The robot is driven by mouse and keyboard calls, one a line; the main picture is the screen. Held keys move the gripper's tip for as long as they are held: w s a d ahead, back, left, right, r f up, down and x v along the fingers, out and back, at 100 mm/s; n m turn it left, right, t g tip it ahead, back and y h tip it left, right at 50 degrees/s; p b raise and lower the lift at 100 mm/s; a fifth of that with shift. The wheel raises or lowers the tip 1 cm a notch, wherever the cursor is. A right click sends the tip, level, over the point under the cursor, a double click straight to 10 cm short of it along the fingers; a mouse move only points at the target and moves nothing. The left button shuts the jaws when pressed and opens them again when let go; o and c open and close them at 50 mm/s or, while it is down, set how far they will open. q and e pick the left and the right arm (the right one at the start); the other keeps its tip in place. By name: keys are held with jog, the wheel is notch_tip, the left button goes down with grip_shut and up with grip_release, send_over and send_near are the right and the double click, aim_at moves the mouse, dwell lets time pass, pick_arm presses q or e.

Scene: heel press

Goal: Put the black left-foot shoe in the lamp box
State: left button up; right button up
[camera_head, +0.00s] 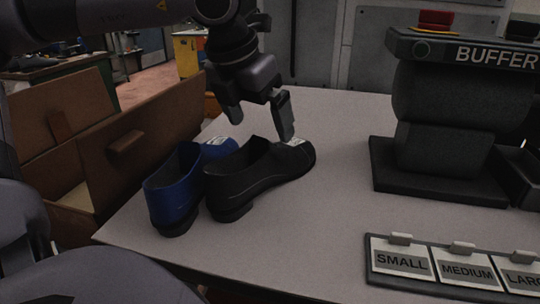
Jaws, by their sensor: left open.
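A black shoe (248,172) stands upright on the grey table (310,235), its heel towards me and its toe to the upper right. A white label lies on its toe. My left gripper (261,125) is open and points down over the front part of the black shoe. One finger is near the toe, the other is on the blue shoe's side; I cannot tell whether either touches. A blue shoe (172,196) with a white label stands close beside it on the left. No lamp box can be made out. My right gripper is out of view.
A black machine marked BUFFER (455,95) stands at the back right. A rack of size cards (438,270) lies at the front right. Brown wooden boxes (150,135) stand beyond the table's left edge. The middle of the table is clear.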

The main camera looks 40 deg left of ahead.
aim_at(266, 144)
pick_arm(q)
jog(key=shift+x, duration=3.55)
jog(key=shift+a, duration=0.15)
jog(key=shift+r, duration=0.1)
jog(key=c, duration=1.4)
